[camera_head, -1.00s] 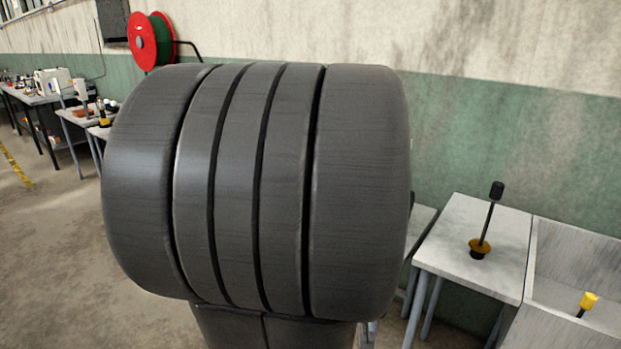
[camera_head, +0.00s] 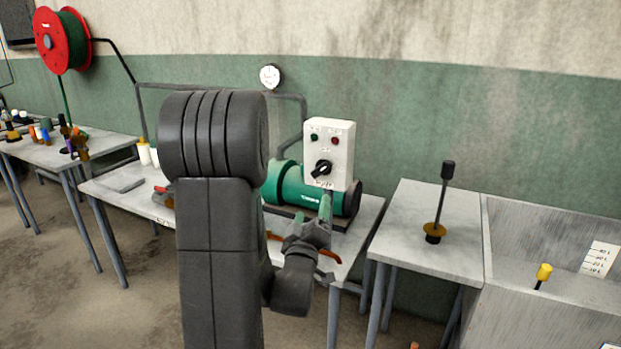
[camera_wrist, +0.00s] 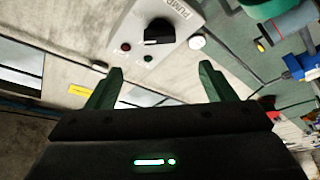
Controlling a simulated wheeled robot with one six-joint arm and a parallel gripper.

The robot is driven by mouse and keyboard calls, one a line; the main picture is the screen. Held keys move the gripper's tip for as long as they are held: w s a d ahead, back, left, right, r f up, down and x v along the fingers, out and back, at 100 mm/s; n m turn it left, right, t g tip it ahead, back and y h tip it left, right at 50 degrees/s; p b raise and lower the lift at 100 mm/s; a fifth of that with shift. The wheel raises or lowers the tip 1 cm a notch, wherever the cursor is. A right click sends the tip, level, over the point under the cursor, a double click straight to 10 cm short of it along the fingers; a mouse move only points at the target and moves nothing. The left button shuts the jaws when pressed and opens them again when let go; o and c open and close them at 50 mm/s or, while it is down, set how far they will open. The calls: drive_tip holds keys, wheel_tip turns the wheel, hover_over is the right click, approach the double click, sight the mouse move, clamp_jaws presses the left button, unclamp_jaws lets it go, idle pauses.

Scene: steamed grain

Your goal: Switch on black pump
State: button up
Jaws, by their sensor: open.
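A white control box (camera_head: 329,145) with a black rotary knob (camera_head: 322,168), a green button and a red button stands above a green pump (camera_head: 290,185) with a black end. No all-black pump shows clearly. In the wrist view, the knob (camera_wrist: 158,30) sits on the box's face beside the lettering "PUMP". My gripper (camera_head: 325,203) is in front of the box's lower part. In the wrist view, my gripper (camera_wrist: 160,70) has its two green fingers spread with nothing between them. The knob lies beyond the fingertips, apart from them.
A bench (camera_head: 345,265) carries the pump, with orange-handled pliers near its front edge. At right are a table (camera_head: 405,235) with a black-handled lever and a grey basin (camera_head: 540,225). A gauge (camera_head: 269,77) and pipes are on the wall. A red hose reel (camera_head: 62,40) hangs at left.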

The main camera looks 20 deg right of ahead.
sight(320, 174)
drive_tip(key=p+x, duration=0.3)
drive_tip(key=x, duration=1)
drive_tip(key=shift+w+d+r, duration=0.1)
drive_tip(key=shift+w, duration=0.05)
drive_tip(key=c, duration=1)
